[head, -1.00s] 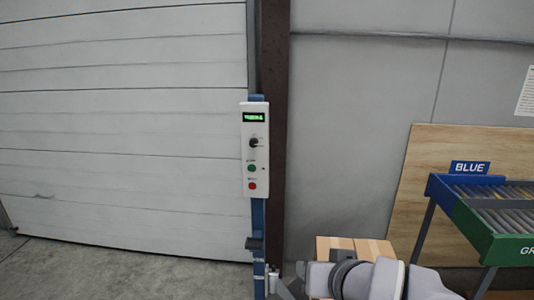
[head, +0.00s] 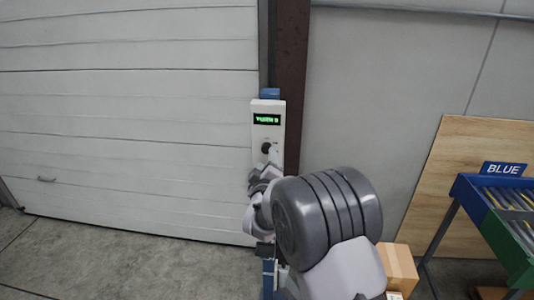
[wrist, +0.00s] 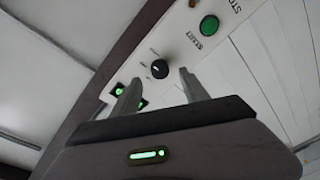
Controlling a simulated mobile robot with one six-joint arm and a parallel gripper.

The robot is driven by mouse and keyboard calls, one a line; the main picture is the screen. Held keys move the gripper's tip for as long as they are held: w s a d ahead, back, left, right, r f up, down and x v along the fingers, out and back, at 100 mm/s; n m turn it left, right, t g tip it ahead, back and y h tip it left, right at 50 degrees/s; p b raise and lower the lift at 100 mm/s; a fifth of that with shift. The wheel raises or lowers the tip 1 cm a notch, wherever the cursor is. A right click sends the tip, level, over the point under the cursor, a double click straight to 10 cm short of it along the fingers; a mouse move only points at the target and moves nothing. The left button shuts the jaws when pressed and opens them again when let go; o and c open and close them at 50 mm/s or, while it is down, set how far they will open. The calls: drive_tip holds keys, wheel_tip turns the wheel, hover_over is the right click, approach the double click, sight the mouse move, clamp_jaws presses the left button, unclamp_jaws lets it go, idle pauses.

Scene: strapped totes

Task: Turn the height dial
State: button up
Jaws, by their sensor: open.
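The height dial (head: 267,148) is a black knob on a white control panel (head: 285,120) below a lit green display (head: 266,119). In the wrist view the dial (wrist: 159,68) shows a pale pointer mark and sits between and beyond the fingertips of my gripper (wrist: 159,76). My gripper is open, with one finger on each side of the dial's line of sight; I see no contact. In the head view my wrist covers the lower panel, and the fingers are hard to make out. In the wrist view the left finger hides part of the display.
A green button (wrist: 209,25) is on the panel, past the dial. The panel is on a blue post beside a brown column (head: 291,70). A roller door (head: 120,120) is at left. A cardboard box (head: 398,268) and the blue-labelled rack (head: 468,190) are at right.

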sight(267, 151)
drive_tip(key=w, duration=0.4)
drive_tip(key=shift+w+a, duration=0.15)
drive_tip(key=shift+w, duration=0.25)
drive_tip(key=shift+c, duration=0.2)
clamp_jaws()
drive_tip(key=shift+b, duration=0.3)
